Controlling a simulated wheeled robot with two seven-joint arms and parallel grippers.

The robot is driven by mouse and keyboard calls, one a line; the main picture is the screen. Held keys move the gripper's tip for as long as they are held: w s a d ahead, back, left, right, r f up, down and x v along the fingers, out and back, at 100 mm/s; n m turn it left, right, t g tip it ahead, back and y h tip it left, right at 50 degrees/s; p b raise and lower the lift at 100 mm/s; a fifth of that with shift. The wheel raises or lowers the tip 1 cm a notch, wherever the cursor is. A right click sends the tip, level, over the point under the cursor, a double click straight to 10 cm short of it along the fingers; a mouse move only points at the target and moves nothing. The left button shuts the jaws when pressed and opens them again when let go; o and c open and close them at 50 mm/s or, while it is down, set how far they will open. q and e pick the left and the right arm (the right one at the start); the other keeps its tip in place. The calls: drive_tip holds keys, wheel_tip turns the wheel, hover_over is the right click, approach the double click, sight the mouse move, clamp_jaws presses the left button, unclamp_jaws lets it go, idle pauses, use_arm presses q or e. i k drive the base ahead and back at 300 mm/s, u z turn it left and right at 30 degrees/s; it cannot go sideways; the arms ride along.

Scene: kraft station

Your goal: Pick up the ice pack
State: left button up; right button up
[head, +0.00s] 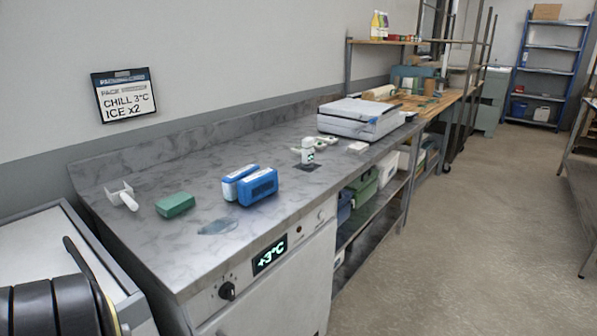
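Two blue blocks that look like ice packs stand side by side on the grey marbled counter. The nearer one (258,187) is all blue with a dark label patch. The farther one (234,181) has a pale side and stands just behind and left of it. Each looks upright on its long edge. A green block (175,205) lies to their left, apart from them.
A white scoop-like holder (121,196) is at the counter's left. A small white device (308,153) and a grey flat-topped machine (361,117) stand farther right. A flat bluish patch (218,226) lies in front of the packs. The counter front (180,265) is largely clear. A wall sign (125,95) reads "CHILL 3°C ICE x2".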

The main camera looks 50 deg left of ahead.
sight(251, 189)
drive_tip(key=i, duration=2.6)
drive_tip(key=u, duration=2.8)
